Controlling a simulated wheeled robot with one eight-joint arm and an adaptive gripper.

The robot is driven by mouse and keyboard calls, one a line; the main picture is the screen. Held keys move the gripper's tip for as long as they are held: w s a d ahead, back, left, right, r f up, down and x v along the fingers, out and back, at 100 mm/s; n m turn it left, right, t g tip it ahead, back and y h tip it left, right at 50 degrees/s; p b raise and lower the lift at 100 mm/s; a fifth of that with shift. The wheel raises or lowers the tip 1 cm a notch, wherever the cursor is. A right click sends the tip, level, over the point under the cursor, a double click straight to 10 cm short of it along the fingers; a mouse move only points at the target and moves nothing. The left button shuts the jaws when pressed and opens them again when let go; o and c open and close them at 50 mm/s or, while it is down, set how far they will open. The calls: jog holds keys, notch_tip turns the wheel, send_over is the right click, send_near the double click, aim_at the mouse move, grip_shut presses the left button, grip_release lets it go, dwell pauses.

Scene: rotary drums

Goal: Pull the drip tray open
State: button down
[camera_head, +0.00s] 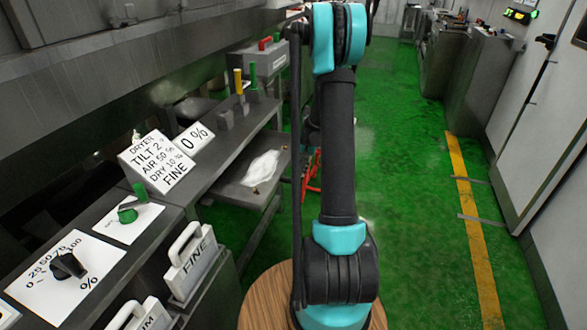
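I cannot make out a drip tray for certain in the head view. My arm rises through the middle of the picture, and its end is not visible, so my gripper is out of sight. On the left is a grey metal bench (222,136) with controls. White-handled plates sit at its front side, one marked FINE (192,262) and another, partly cut off, at the bottom edge (143,315). A lower grey shelf (228,187) carries a crumpled white item (261,168). My arm hides part of the area behind it.
A black knob (67,265) on a percent dial, a green knob (128,214) and a dryer sign (157,162) stand on the bench. Green and yellow upright handles (252,75) stand farther back. Open green floor (415,220) lies to the right, before a pale wall.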

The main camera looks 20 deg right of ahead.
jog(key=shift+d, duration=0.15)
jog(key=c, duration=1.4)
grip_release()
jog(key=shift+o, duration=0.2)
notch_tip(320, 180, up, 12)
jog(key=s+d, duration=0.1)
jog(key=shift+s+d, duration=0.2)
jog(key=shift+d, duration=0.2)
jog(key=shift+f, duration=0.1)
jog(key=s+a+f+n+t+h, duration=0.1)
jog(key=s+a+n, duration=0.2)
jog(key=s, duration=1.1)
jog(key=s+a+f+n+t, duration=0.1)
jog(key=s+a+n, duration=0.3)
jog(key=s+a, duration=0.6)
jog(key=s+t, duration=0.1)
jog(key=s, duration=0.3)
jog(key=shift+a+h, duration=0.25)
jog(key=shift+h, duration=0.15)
